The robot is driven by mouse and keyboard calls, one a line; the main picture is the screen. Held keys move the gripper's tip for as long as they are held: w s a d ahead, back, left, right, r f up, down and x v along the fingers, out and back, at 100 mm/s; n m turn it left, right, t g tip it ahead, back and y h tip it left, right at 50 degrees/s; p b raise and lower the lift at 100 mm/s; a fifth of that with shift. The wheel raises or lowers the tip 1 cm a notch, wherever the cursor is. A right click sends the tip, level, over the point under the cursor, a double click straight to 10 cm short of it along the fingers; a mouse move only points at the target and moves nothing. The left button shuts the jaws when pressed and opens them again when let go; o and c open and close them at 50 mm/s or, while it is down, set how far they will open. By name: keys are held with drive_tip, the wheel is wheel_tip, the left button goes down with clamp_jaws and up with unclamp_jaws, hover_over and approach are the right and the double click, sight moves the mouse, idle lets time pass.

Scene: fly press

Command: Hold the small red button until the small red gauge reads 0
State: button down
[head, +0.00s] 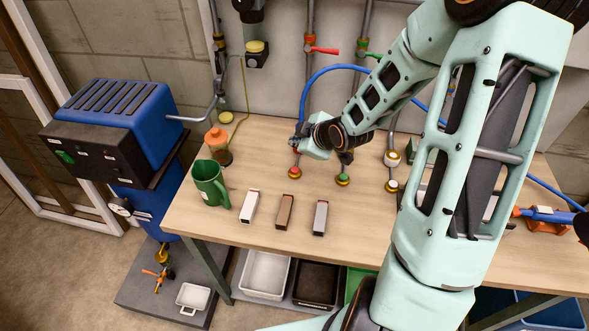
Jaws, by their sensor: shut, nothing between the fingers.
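My gripper (298,143) is at the back of the workbench, small in the head view and pointing left, with its fingers shut and empty. Just below it, a small red round fitting (294,172) sits on the bench at the foot of a pipe. It may be the small red button, but it is too small to be sure. I cannot tell whether the gripper touches anything there. I cannot pick out a small red gauge or any reading; my arm covers much of the right side.
A blue machine (125,110) is at left. Pipes with a red valve handle (322,50) rise behind.

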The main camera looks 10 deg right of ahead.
sight(296, 172)
drive_tip(key=shift+f+b, duration=3.8)
drive_tip(key=shift+f, duration=0.55)
drive_tip(key=shift+f+b, duration=0.4)
drive_tip(key=shift+b, duration=0.05)
drive_tip(key=shift+s+f+b, duration=0.1)
drive_tip(key=shift+f+b, duration=0.3)
drive_tip(key=shift+f, duration=0.1)
idle(2.7)
